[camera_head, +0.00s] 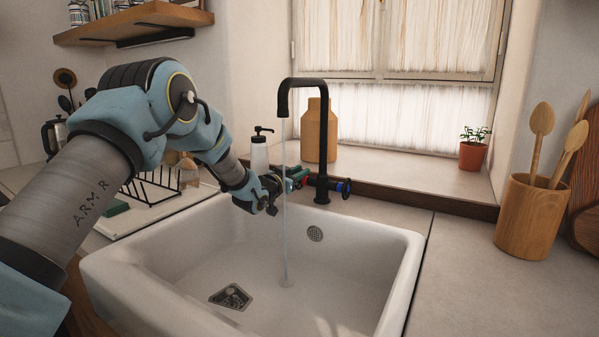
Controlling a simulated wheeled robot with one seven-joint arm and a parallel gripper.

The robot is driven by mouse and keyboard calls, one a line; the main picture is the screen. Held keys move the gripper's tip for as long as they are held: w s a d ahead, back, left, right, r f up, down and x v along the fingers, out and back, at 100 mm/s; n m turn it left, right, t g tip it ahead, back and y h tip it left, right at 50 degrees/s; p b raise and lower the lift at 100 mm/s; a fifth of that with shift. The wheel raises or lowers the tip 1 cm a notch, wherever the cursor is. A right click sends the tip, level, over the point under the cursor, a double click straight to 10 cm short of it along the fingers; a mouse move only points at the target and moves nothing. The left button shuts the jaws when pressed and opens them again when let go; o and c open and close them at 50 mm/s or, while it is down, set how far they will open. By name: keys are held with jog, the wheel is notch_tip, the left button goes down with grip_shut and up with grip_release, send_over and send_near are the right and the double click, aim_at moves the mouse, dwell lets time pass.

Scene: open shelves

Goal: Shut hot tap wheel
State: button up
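The black tap (321,140) stands behind the white sink, and a thin stream of water (285,220) runs from its spout into the basin. My gripper (277,190) is at the left side of the tap base, where the other wheel would be. That wheel is mostly hidden behind my gripper; only small reddish and green bits show there. I cannot tell whether my fingers touch or hold it, nor whether they are open.
The white sink (398,262) lies below my arm. A dish rack (157,186) is at left. A utensil pot (527,222) stands right; the counter before it is clear.

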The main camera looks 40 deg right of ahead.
jog(key=shift+c, duration=0.2)
grip_shut()
jog(key=shift+w+d+r+y+p, duration=0.1)
jog(key=shift+d+r+y+p, duration=0.05)
jog(key=shift+y+p, duration=0.4)
jog(key=shift+d+r+y+p, duration=0.1)
jog(key=shift+r+y+p, duration=0.05)
jog(key=shift+y+p, duration=0.4)
jog(key=shift+d+f+g+y+p, duration=0.1)
jog(key=shift+f+g+y+p, duration=0.2)
jog(key=shift+y, duration=0.2)
